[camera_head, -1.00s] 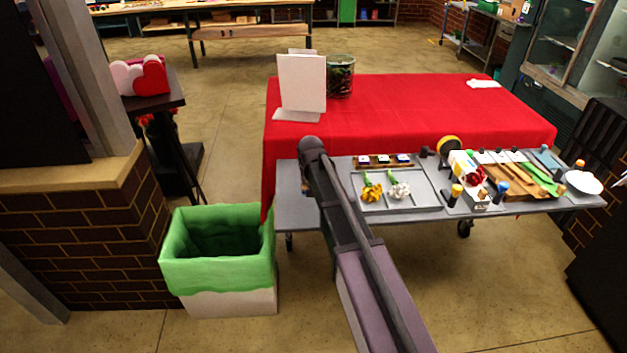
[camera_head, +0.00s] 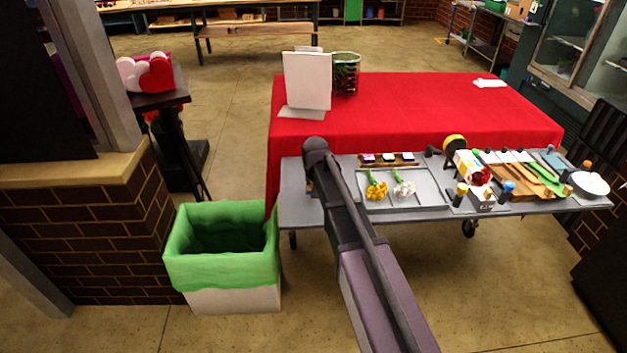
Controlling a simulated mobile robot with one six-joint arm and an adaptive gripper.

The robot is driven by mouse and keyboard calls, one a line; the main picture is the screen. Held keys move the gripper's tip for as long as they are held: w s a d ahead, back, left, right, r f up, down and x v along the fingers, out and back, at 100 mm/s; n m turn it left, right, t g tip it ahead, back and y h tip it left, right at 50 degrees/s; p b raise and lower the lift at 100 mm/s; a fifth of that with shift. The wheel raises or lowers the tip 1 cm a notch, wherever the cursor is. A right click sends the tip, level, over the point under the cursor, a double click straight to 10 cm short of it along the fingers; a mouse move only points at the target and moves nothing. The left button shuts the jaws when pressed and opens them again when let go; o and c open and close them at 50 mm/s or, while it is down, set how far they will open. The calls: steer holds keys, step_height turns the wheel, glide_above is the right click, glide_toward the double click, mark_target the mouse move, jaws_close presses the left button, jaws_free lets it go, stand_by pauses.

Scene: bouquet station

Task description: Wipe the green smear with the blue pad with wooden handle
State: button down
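A small flat blue-grey item (camera_head: 552,160) lies at the back right of the grey work table (camera_head: 298,208); it may be the blue pad, but I cannot make out a wooden handle. Long green pieces (camera_head: 545,180) lie beside brown boards on the right of this table; I cannot tell whether any green there is a smear. My arm reaches forward over the left part of the table, and its raised joint hides what is behind it. My gripper is not visible.
A tray (camera_head: 428,195) holds yellow and white flowers. A milk-like carton (camera_head: 466,165), small bottles and a white bowl (camera_head: 590,185) crowd the table's right. A red-covered table (camera_head: 430,100) stands behind. A green-lined bin (camera_head: 222,262) stands left, with open floor in front.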

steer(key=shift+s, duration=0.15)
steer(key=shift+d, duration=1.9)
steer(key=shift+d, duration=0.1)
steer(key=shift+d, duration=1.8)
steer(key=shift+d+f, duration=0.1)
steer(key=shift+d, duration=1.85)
